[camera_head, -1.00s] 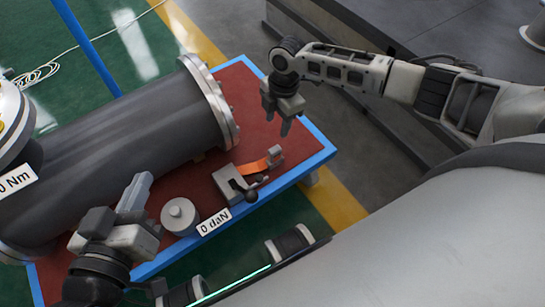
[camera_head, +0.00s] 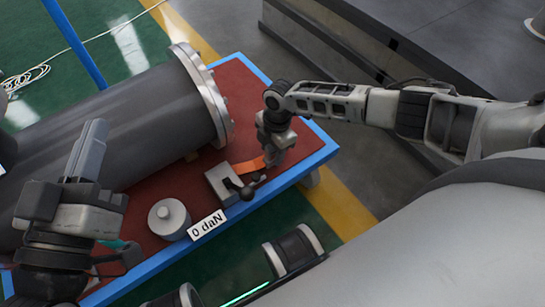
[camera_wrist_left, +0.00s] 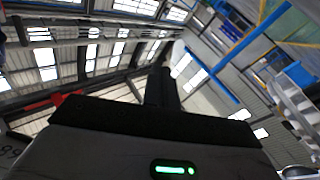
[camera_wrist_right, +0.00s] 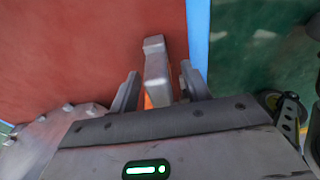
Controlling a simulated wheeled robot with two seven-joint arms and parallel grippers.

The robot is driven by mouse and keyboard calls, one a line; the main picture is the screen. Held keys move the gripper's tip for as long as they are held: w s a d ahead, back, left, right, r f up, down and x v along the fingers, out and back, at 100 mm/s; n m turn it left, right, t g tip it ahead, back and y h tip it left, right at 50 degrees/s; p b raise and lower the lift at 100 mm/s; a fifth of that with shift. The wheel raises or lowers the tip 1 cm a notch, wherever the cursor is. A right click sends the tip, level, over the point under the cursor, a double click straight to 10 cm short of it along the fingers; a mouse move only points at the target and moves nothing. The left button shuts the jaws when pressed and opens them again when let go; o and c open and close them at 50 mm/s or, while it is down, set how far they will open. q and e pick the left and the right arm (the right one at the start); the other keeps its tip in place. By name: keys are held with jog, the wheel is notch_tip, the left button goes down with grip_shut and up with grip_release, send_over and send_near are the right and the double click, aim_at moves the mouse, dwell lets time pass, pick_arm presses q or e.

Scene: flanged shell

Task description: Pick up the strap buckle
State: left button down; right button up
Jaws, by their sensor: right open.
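The strap buckle (camera_wrist_right: 156,68) is a small grey block at the end of an orange strap (camera_head: 247,167). In the right wrist view it stands between the two fingers of my right gripper (camera_wrist_right: 161,88), which is open with a finger on each side. A gap shows beside the buckle, so it does not look clamped. In the head view my right gripper (camera_head: 273,155) is down over the buckle and partly hides it. My left gripper (camera_head: 92,145) is raised at the left, away from the buckle, with its fingers together and nothing between them.
A grey block with a black-knobbed lever (camera_head: 224,184) holds the strap's other end. A grey round weight (camera_head: 169,217) and a "0 daN" label (camera_head: 207,225) are nearby. The large flanged shell (camera_head: 150,120) lies behind on the red, blue-edged table (camera_head: 322,154).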

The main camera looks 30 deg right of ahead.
grip_shut()
